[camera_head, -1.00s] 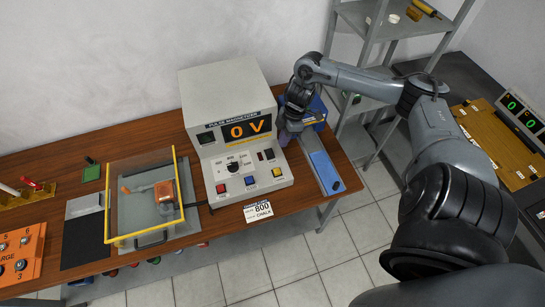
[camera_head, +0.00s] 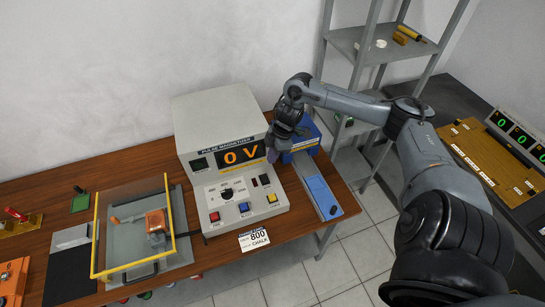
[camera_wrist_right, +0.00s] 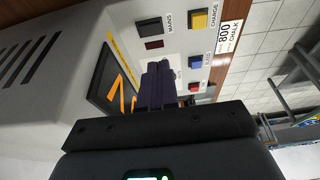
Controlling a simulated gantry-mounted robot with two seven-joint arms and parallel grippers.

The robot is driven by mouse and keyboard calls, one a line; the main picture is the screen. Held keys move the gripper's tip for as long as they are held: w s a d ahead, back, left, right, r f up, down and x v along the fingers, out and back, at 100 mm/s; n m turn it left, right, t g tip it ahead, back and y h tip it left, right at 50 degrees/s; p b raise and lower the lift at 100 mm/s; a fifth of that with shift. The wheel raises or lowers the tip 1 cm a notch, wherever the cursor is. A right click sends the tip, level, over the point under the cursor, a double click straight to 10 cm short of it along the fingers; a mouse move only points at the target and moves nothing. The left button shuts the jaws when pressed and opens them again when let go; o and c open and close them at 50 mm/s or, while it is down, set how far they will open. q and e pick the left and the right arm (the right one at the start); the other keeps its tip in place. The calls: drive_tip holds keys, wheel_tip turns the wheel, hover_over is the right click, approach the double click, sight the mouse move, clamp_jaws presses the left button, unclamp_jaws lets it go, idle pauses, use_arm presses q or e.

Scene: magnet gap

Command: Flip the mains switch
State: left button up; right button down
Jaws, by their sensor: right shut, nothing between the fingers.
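The mains switch (camera_wrist_right: 149,26) is a black rocker beside the word MAINS on the sloping panel of the grey pulse magnetizer (camera_head: 212,112). In the head view, the switch (camera_head: 265,179) is small, at the panel's upper right, next to a dark red window. The display reads 0 V. My right gripper (camera_head: 272,155) is at the magnetizer's right front edge, above and behind the switch. In the right wrist view, its purple fingers (camera_wrist_right: 157,68) are shut and empty, apart from the switch, and hide part of the panel. My left gripper is out of view.
Red, blue and yellow buttons (camera_head: 271,198) line the panel's lower edge. A blue-topped device (camera_head: 318,190) stands close to the right. A yellow-framed clear guard (camera_head: 135,220) stands left. A shelf rack (camera_head: 350,45) rises behind on the right.

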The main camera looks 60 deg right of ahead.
hover_over(265, 182)
drive_tip(key=f, duration=0.6)
drive_tip(key=d+f, duration=0.1)
drive_tip(key=f, duration=0.2)
drive_tip(key=shift+s+f, duration=0.3)
drive_tip(key=shift+f, duration=0.95)
drive_tip(key=shift+a+b, duration=0.1)
drive_tip(key=shift+b, duration=0.2)
